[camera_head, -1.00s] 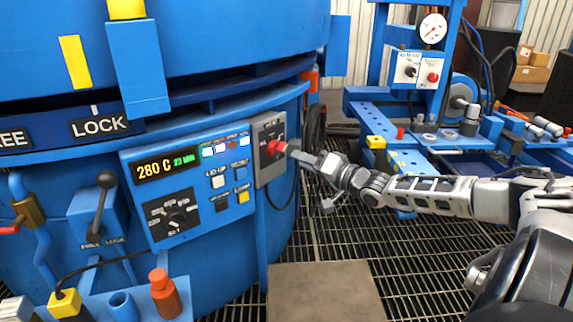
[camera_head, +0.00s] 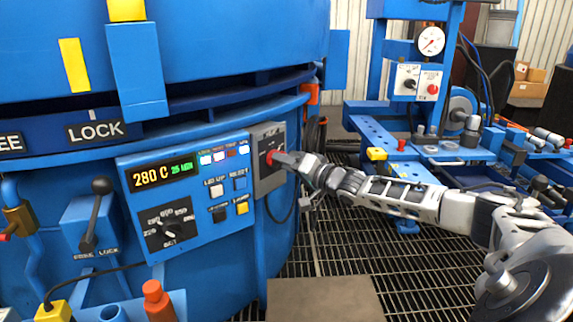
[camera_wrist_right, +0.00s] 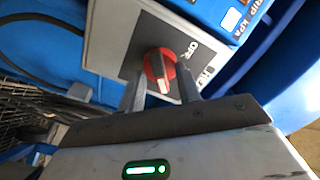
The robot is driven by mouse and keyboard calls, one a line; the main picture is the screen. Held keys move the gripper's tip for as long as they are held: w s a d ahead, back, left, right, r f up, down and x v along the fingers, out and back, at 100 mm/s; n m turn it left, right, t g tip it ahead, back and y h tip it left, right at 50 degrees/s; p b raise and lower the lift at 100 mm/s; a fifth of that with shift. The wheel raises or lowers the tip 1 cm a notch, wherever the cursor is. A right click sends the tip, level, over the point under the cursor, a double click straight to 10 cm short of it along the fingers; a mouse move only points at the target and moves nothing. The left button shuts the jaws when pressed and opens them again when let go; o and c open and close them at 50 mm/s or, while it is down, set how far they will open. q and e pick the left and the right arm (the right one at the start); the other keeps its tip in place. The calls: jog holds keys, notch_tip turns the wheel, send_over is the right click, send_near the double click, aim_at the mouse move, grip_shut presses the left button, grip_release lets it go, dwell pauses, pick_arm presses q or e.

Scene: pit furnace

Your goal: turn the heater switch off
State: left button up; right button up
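The heater switch is a red rotary knob (camera_head: 269,157) on a grey box (camera_head: 268,135) at the right of the furnace panel. It also shows in the right wrist view (camera_wrist_right: 160,66), its pale pointer mark running downward in the picture. The word OFF is printed up and to the right of it there. My right gripper (camera_head: 277,158) is at the knob. In the wrist view its two fingers (camera_wrist_right: 161,80) stand apart, one on each side of the knob. I cannot tell whether they touch it. My left gripper is out of view.
The furnace panel (camera_head: 190,190) beside the switch shows 280 C, with buttons and a dial (camera_head: 170,228). A black cable hangs below the grey box. A blue bench (camera_head: 385,140) stands at the right, and a flat brown plate (camera_head: 325,298) lies in front.

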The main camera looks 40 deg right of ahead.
grip_shut()
